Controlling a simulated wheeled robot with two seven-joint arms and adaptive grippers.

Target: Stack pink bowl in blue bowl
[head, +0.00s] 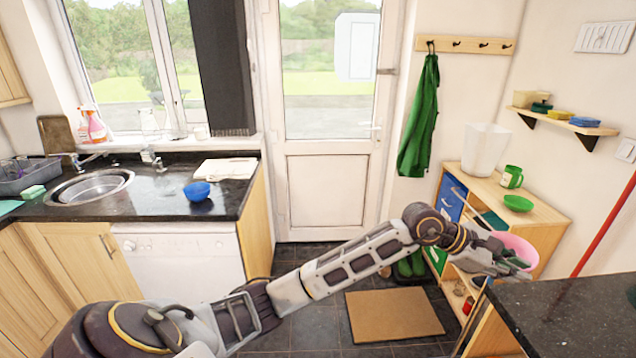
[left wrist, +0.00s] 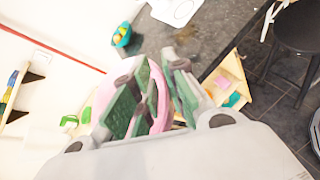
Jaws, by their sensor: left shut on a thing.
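The blue bowl (head: 197,191) sits on the dark granite counter at the left in the head view, near the counter's right edge. The pink bowl (head: 519,249) is at the right, at the end of my outstretched left arm. My left gripper (head: 512,262) is shut on the pink bowl. In the left wrist view the pink bowl (left wrist: 158,92) shows between the green-padded fingers of my left gripper (left wrist: 148,100), partly hidden by them. My right gripper is not in view.
A wooden cabinet (head: 545,214) at the right bears a white bin (head: 485,150), a green mug (head: 511,177) and a green bowl (head: 517,203). A dark counter (head: 570,318) lies front right. A white board (head: 226,168) lies behind the blue bowl. A brown mat (head: 393,314) is on the floor.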

